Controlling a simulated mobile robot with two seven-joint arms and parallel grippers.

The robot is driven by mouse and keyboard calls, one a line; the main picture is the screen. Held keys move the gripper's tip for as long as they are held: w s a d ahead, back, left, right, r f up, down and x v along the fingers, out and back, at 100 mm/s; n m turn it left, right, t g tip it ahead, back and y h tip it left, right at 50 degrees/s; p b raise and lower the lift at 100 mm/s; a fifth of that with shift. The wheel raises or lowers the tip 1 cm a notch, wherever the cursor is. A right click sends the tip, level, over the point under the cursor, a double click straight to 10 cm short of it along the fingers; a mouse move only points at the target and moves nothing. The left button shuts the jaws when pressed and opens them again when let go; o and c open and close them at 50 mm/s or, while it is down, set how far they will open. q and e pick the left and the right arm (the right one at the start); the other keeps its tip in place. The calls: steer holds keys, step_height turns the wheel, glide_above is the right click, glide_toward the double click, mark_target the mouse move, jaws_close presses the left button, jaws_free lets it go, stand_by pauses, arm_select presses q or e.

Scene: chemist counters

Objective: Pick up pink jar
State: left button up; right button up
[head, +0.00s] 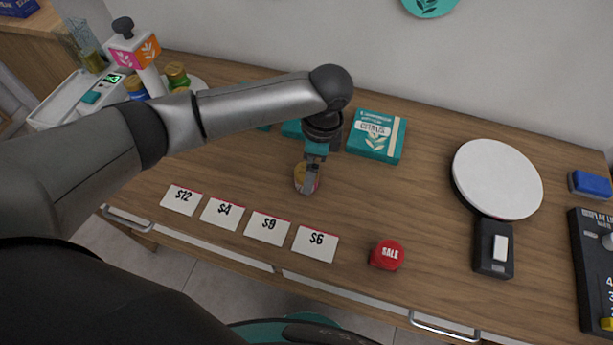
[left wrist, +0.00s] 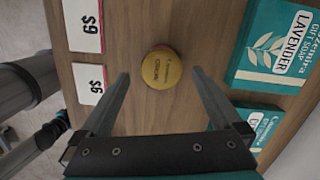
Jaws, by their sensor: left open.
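A small jar with a gold lid (left wrist: 160,66) stands on the wooden counter, with a thin sliver of pink at its edge. In the head view the jar (head: 299,176) is partly hidden by my left gripper (head: 309,187). My left gripper (left wrist: 159,77) points down over the jar, open and empty. In the left wrist view its two fingertips are apart, with the lid showing between and just beyond them. I cannot tell how far above the counter the fingertips are. My right gripper is not in view.
Several price cards (head: 267,227) stand along the front edge. Teal soap boxes (head: 376,136) lie behind the jar. A red SALE piece (head: 387,255) is to the right, then a round white-topped device (head: 497,178). The counter between the jar and that device is mostly clear.

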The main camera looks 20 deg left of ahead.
arm_select(q)
steer(key=f, duration=0.2)
steer(key=a+f+b, duration=0.1)
steer(key=f, duration=0.1)
steer(key=shift+f, duration=0.4)
steer(key=c, duration=1.5)
